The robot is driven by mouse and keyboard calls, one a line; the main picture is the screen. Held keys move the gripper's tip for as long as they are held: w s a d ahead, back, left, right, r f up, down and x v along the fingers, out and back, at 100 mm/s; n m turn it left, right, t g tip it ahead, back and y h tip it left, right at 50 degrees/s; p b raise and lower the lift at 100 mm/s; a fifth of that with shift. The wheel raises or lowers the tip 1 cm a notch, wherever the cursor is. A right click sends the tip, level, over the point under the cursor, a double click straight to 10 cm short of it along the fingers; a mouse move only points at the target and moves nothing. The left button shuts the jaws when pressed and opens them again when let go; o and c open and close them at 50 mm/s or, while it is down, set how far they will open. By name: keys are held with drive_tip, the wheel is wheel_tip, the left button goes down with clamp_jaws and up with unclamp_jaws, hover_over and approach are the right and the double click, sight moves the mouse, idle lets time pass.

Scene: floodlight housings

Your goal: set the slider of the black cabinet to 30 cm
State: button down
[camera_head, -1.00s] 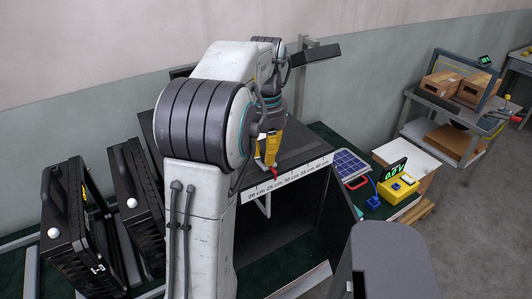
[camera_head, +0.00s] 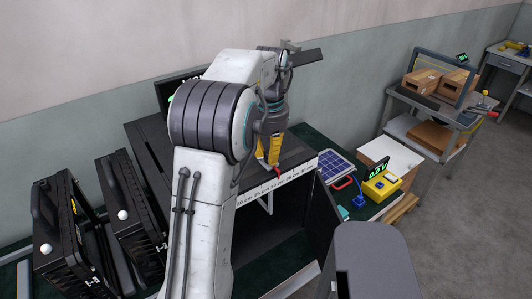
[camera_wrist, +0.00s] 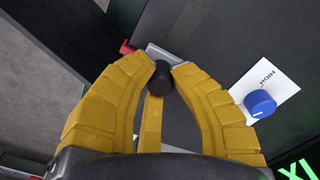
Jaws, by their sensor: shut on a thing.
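The black cabinet (camera_head: 300,143) stands open-fronted on the bench, with a white centimetre scale (camera_head: 307,169) along its top front edge. The slider's red pointer (camera_head: 278,174) is close to the 30 cm label; the small print does not let me read it exactly. In the wrist view the slider has a black round knob (camera_wrist: 160,81) on a grey carriage (camera_wrist: 168,55), and a red piece (camera_wrist: 126,47) shows at the left. My gripper (camera_head: 268,163), with yellow fingers, is shut on the knob. The fingertips in the wrist view (camera_wrist: 161,66) touch its two sides.
A blue knob (camera_wrist: 260,103) by a HIGH label sits right of the fingers. A solar panel (camera_head: 336,166) and a yellow meter (camera_head: 382,186) stand right of the cabinet. Black housings (camera_head: 70,240) stand at the left.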

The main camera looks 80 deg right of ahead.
sight(269, 151)
drive_tip(key=c, duration=1.1)
unclamp_jaws()
drive_tip(key=shift+r, duration=5.9)
